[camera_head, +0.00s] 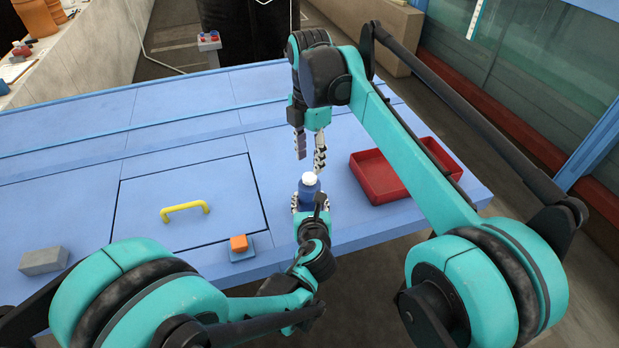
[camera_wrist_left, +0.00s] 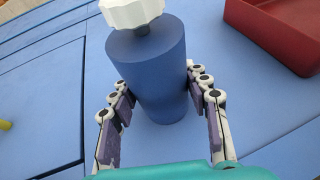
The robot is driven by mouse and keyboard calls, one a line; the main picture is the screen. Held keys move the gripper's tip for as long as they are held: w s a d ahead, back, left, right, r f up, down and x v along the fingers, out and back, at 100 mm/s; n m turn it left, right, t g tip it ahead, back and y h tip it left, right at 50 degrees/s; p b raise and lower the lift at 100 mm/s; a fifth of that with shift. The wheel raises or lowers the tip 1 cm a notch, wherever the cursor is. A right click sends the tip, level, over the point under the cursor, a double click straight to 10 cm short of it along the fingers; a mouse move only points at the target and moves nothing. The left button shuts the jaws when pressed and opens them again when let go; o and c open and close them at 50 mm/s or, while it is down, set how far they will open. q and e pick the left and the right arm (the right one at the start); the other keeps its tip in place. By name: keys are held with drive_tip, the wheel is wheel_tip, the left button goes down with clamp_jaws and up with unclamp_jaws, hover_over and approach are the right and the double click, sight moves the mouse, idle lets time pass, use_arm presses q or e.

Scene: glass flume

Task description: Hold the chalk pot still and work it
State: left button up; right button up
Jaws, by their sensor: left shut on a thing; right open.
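The chalk pot (camera_head: 309,196) is a dark blue pot with a white ridged knob (camera_head: 309,179) on top. It stands upright near the front edge of the blue table. In the left wrist view the pot (camera_wrist_left: 148,75) sits between the two finger pads, and the white knob (camera_wrist_left: 132,12) is at the top edge. My left gripper (camera_head: 309,204) is shut around the pot's body from the front. My right gripper (camera_head: 309,152) is open and empty, pointing down above and just behind the knob, apart from it.
A red tray (camera_head: 376,181) stands right of the pot on the blue table (camera_head: 70,205). A yellow handle (camera_head: 185,209) is on a panel at left.

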use_arm(q)
drive_tip(key=o, duration=1.3)
